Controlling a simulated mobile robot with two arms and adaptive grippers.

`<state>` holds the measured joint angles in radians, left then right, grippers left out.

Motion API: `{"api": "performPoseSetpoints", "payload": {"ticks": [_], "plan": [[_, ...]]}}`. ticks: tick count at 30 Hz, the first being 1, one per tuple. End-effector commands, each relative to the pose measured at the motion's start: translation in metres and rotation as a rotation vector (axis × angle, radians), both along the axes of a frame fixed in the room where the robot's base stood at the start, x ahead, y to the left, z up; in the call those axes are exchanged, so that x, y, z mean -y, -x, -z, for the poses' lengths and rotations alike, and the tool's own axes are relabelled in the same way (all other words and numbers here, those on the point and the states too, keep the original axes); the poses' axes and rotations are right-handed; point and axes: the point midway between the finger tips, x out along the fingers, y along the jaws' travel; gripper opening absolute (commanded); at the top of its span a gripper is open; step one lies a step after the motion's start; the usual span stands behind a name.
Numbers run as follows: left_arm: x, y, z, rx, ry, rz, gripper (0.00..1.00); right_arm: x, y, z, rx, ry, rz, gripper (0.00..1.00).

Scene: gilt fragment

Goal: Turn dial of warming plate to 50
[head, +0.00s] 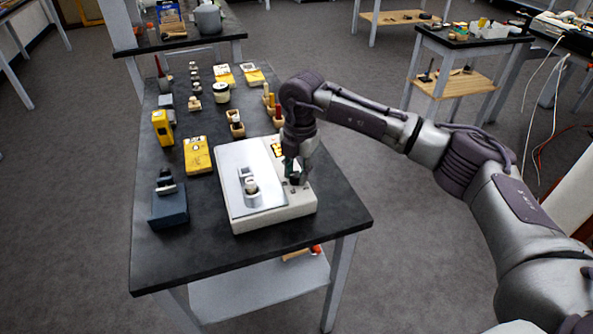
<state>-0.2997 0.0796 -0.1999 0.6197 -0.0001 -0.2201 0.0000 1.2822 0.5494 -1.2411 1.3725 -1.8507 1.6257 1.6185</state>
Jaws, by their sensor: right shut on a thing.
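The warming plate (237,227) is a white box with a flat silver top, standing on the black table towards its front right. The number the dial points to cannot be read. A yellow label shows on the strip behind the gripper. My left gripper is not in view.
The black table (180,262) also holds a dark blue device (169,208), a yellow meter (163,128), a yellow box (197,155), a white jar (221,93) and small wooden holders behind the plate. The table's front strip is clear.

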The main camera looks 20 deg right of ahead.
Motion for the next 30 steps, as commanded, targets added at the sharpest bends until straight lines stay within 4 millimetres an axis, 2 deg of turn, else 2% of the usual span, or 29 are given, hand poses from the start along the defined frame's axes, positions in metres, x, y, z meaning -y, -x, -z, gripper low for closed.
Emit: {"api": "performPoseSetpoints", "payload": {"ticks": [13, 14, 18, 26, 30], "plan": [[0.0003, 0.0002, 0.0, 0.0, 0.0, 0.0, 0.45, 0.0001, -0.0005, -0.0007, 0.002, 0.0, 0.009, 0.0], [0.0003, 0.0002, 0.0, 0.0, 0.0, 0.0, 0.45, 0.0, -0.0006, -0.0007, 0.002, 0.0, 0.008, 0.34], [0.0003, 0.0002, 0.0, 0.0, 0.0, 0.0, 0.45, 0.0, -0.0005, -0.0006, 0.002, 0.0, 0.008, 0.55], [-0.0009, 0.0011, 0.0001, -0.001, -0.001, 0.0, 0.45, 0.0, -0.0002, -0.0006, 0.0, 0.0, 0.008, 0.55], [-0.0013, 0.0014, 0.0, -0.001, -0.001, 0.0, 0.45, 0.0003, -0.0003, -0.0102, 0.002, 0.0, 0.008, 0.55]]}}
